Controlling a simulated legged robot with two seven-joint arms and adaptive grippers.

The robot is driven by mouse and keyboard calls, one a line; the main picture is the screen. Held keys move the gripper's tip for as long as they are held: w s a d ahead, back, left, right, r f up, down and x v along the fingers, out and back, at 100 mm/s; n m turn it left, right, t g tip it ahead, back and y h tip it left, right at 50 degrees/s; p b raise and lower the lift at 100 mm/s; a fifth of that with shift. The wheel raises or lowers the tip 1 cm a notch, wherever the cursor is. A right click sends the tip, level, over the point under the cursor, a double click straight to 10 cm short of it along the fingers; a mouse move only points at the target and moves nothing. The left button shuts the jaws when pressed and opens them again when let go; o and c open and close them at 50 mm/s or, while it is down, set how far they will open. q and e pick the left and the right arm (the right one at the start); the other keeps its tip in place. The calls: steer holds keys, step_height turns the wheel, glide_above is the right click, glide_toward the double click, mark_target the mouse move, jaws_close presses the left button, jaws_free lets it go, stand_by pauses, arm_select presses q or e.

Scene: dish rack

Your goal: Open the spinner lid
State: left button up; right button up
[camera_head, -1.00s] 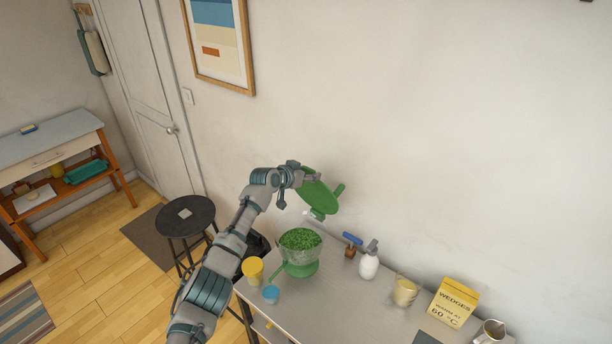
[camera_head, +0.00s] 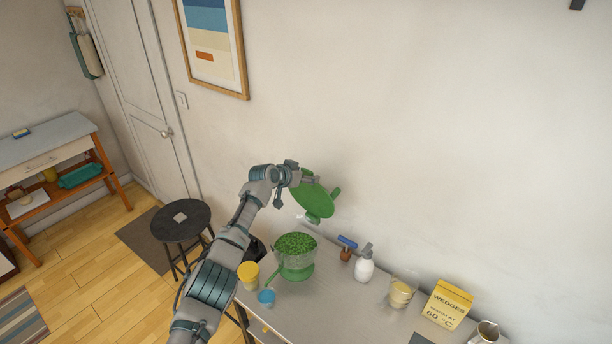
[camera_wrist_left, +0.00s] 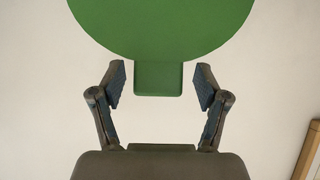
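The green spinner lid (camera_head: 312,199) stands raised and steeply tilted above and behind the spinner bowl (camera_head: 297,268). The bowl is clear with a green base, is full of chopped greens, and stands on the table. Whether a hinge joins lid and bowl I cannot tell. My left gripper (camera_head: 304,180) is at the lid's upper left side. In the left wrist view the lid's disc (camera_wrist_left: 160,25) fills the top, and its green tab reaches down between my left fingers (camera_wrist_left: 160,87). The fingers are spread, with a visible gap on each side of the tab. My right gripper is not in view.
A yellow cup (camera_head: 248,276) and a blue cup (camera_head: 266,297) stand left of the bowl. A blue-handled brush (camera_head: 347,245), a white bottle (camera_head: 364,268), a glass (camera_head: 401,292) and a yellow wedges box (camera_head: 447,304) stand right. The wall is close behind the lid.

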arm_select(q)
steer(key=shift+s+a, duration=0.15)
steer(key=shift+s+a+r, duration=0.15)
steer(key=shift+r, duration=0.1)
steer(key=v, duration=1.1)
steer(key=shift+s+f, duration=0.1)
steer(key=shift+f, duration=0.05)
